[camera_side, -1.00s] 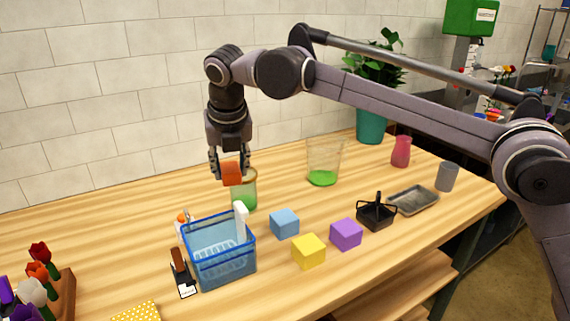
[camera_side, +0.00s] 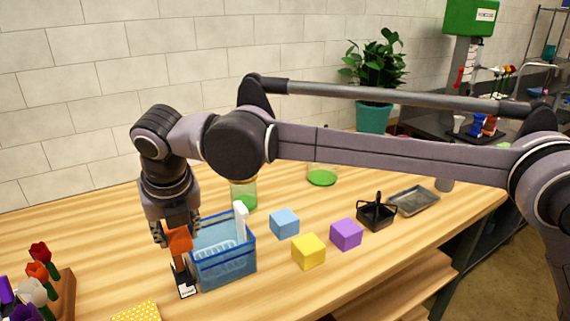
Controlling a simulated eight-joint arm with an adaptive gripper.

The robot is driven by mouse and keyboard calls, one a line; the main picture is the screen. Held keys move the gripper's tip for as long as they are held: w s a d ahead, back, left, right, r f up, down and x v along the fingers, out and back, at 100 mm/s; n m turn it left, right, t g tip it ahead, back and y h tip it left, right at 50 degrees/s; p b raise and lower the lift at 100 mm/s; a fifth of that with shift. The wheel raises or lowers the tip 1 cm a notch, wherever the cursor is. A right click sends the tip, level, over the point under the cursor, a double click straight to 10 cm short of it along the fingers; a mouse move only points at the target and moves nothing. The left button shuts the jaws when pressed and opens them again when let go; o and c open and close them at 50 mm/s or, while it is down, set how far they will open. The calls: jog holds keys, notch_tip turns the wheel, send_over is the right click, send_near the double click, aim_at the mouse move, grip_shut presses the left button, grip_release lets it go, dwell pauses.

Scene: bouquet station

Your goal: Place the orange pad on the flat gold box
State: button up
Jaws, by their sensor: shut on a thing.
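My gripper (camera_side: 176,236) is shut on the orange pad (camera_side: 180,241) and points down, just left of the blue basket. The pad shows between the fingers and is partly covered by them. It appears in front of the upper part of a dark-handled tool; I cannot tell the gap between them. The flat gold box (camera_side: 137,312), yellow with pale dots, lies at the bottom edge of the picture, below and left of my gripper. Only its far part shows; the rest is cut off.
The blue basket (camera_side: 224,266) holds a white bottle (camera_side: 241,222). The dark-handled tool with a white end (camera_side: 187,289) lies beside it. Blue (camera_side: 285,223), yellow (camera_side: 308,251) and purple (camera_side: 346,234) cubes stand to the right. Flowers (camera_side: 38,275) in a wooden holder stand far left.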

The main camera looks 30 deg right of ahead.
jog(key=s+a+f, duration=0.1)
jog(key=a+f, duration=0.1)
jog(key=a, duration=0.1)
jog(key=s+a+f, duration=0.1)
jog(key=a+f, duration=0.2)
jog(key=a, duration=0.1)
jog(key=s+a+f, duration=0.1)
jog(key=a+f, duration=0.1)
jog(key=a, duration=0.2)
jog(key=shift+s+f, duration=0.2)
jog(key=shift+s, duration=0.1)
jog(key=shift+f, duration=1.95)
jog(key=shift+f, duration=0.15)
jog(key=o, duration=1)
jog(key=shift+o, duration=0.2)
